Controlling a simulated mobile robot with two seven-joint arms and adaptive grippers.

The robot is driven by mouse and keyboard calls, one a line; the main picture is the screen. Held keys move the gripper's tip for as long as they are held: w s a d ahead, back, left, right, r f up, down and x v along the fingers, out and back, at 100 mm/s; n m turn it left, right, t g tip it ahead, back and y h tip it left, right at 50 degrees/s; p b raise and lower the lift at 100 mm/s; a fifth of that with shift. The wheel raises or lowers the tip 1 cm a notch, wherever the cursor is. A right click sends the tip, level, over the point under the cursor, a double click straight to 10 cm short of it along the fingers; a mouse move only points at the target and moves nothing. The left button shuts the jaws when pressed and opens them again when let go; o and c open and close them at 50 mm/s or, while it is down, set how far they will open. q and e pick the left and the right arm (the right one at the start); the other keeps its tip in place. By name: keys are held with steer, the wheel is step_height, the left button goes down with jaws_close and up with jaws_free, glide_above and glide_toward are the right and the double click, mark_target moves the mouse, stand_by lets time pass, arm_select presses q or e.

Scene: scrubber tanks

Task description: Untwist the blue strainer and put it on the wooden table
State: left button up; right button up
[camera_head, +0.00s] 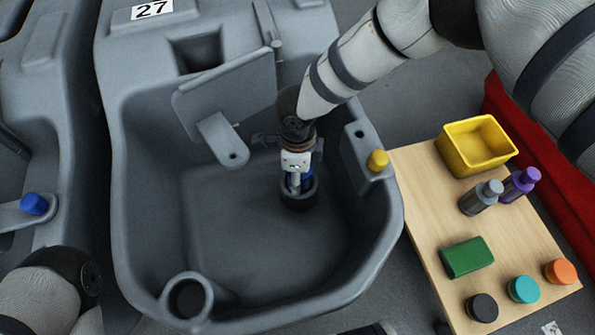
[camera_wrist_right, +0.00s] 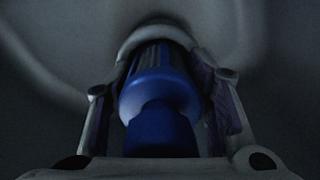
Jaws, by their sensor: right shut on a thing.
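The blue strainer (camera_head: 307,182) stands upright in a round dark socket (camera_head: 299,200) on the floor of the grey tank (camera_head: 240,235). My right gripper (camera_head: 297,178) reaches down into the tank and is shut on the strainer from above, hiding much of it. In the right wrist view the blue strainer (camera_wrist_right: 158,92) sits between the two fingers, with a pale ring around its far end. The wooden table (camera_head: 440,215) is to the right of the tank. Part of my left arm shows at the lower left; its gripper is out of view.
On the table are a yellow bin (camera_head: 475,146), a grey bottle (camera_head: 481,197), a purple bottle (camera_head: 519,184), a green block (camera_head: 467,257), and black, teal and orange caps. The table's left-middle part is bare.

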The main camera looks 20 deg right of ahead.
steer(key=shift+s+f+n+b, duration=0.15)
steer(key=shift+n+b, duration=0.25)
steer(key=shift+n, duration=1.1)
steer(key=shift+n+b, duration=0.45)
steer(key=shift+n, duration=1.15)
steer(key=shift+a, duration=0.1)
steer(key=shift+s+n+b, duration=0.1)
steer(key=shift+n+b, duration=0.3)
steer(key=shift+n, duration=1.1)
